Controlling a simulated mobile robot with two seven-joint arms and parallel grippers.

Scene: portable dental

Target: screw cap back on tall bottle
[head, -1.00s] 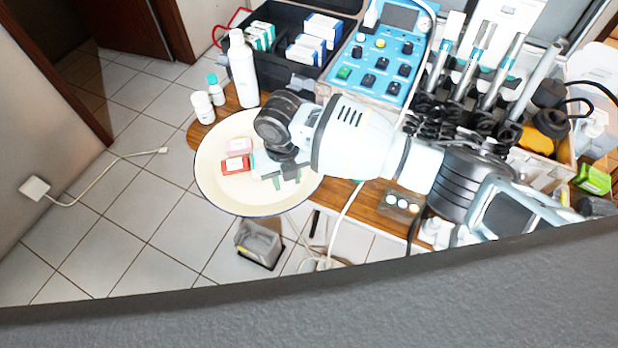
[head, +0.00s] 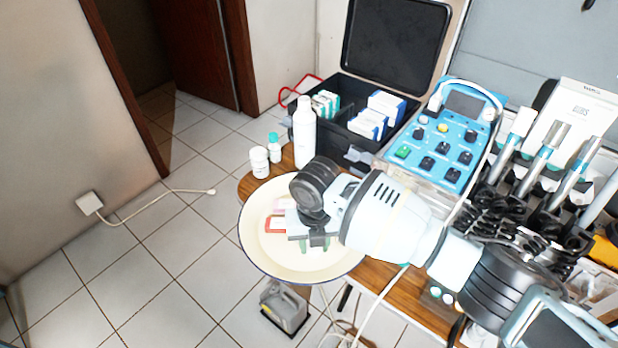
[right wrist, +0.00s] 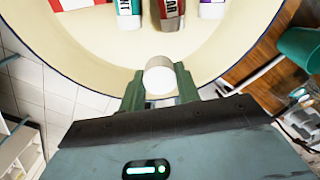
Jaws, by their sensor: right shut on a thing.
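The tall white bottle (head: 304,135) stands upright at the back left of the wooden table, beside the black case. Its narrow top is small in the head view, and I cannot tell its detail. My right gripper (head: 318,242) is over the right part of the cream tray (head: 262,258), well in front of the bottle. In the right wrist view, the right gripper (right wrist: 160,88) is shut on a small round white cap (right wrist: 159,74), held between its green fingertips. My left gripper is not in view.
A small teal-capped bottle (head: 274,148) and a white jar (head: 259,162) stand left of the tall bottle. Behind are the open black case (head: 345,140) and a blue control unit (head: 440,143). Several small boxes, one red (head: 275,225), lie in the tray. Handpieces stand at right.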

